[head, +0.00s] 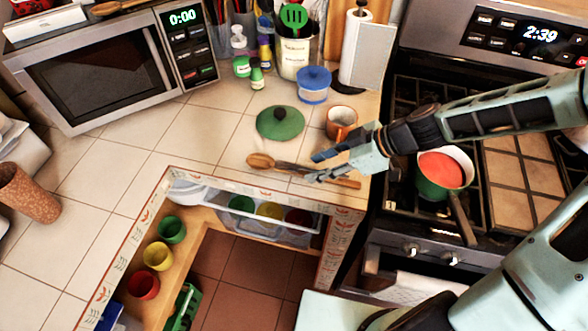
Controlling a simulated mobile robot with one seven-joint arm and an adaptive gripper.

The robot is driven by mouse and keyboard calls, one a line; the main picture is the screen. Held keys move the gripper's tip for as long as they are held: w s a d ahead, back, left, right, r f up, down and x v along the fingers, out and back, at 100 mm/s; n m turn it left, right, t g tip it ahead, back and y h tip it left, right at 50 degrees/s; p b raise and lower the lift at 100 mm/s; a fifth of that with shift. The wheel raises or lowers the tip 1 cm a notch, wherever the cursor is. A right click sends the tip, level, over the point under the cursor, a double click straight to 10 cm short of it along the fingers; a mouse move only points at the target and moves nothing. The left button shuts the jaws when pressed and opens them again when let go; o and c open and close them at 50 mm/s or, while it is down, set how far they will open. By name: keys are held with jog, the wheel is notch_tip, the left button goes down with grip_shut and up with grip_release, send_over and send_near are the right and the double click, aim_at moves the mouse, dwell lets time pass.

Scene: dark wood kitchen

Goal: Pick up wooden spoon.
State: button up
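A wooden spoon (262,161) lies on the tiled counter near its front edge. Its bowl points left and its handle runs right, partly hidden behind my gripper. My gripper (312,167) reaches in from the right over the handle. Its two fingertips are apart, one on the far side of the handle and one on the near side in the picture. It looks open; I cannot tell whether a finger touches the spoon or how high it is above it.
A green lid (280,122), an orange mug (341,122) and a blue-lidded container (313,85) stand behind the spoon. A pot (444,170) sits on the stove at right. A microwave (105,65) is at left. The counter left of the spoon is clear.

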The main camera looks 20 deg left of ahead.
aim_at(307, 170)
jog(key=shift+x, duration=1.65)
jog(key=shift+w, duration=0.1)
grip_shut()
